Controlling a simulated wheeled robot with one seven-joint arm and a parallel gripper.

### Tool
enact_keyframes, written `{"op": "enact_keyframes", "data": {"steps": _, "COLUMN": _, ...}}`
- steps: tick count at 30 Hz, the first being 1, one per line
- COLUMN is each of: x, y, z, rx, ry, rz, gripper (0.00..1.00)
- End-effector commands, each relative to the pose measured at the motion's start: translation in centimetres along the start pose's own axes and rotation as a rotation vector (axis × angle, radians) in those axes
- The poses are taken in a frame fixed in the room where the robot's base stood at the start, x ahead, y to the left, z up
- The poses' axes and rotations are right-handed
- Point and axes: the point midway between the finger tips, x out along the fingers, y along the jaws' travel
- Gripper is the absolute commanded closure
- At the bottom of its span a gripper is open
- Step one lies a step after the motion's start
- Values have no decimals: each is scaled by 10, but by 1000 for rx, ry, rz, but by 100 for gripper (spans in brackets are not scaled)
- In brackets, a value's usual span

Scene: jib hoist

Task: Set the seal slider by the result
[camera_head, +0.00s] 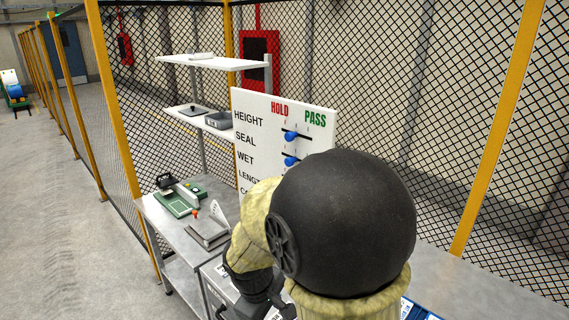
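A white board (272,108) stands behind my arm, with HOLD in red and PASS in green across the top. Two blue slider knobs show. By the slant of the rows, the upper knob (291,136) appears to be HEIGHT and the lower one, the seal slider (291,160), SEAL. The seal knob sits left of its slot's right end, nearer the HOLD side; its exact stop is hard to tell. My arm hides the lower rows. My gripper (258,300) is low at the bottom edge, apart from the knobs; its fingers are unclear.
A metal bench (160,212) at left holds a green device (178,203) and a grey fixture with an orange-red knob (208,234). White shelves (215,63) with a grey bin (220,120) stand behind. Yellow-framed mesh fencing (480,130) encloses the area; open floor lies left outside it.

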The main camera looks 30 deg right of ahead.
Motion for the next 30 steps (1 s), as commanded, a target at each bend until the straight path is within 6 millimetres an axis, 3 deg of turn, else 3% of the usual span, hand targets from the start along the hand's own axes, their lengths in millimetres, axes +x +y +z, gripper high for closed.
{"op": "enact_keyframes", "data": {"steps": 5, "x": -18, "y": 52, "z": -25, "rx": -483, "ry": -251, "rz": 214, "gripper": 56}}
{"op": "enact_keyframes", "data": {"steps": 8, "x": -42, "y": 86, "z": -45, "rx": -713, "ry": -425, "rz": 359, "gripper": 56}}
{"op": "enact_keyframes", "data": {"steps": 13, "x": -110, "y": 128, "z": -96, "rx": -1005, "ry": -769, "rz": 636, "gripper": 56}}
{"op": "enact_keyframes", "data": {"steps": 18, "x": -177, "y": 136, "z": -138, "rx": -1116, "ry": -1047, "rz": 846, "gripper": 56}}
{"op": "enact_keyframes", "data": {"steps": 20, "x": -190, "y": 136, "z": -146, "rx": -1125, "ry": -1098, "rz": 883, "gripper": 56}}
{"op": "enact_keyframes", "data": {"steps": 23, "x": -199, "y": 136, "z": -149, "rx": -1129, "ry": -1132, "rz": 904, "gripper": 56}}
{"op": "enact_keyframes", "data": {"steps": 30, "x": -198, "y": 136, "z": -148, "rx": -1128, "ry": -1130, "rz": 901, "gripper": 56}}
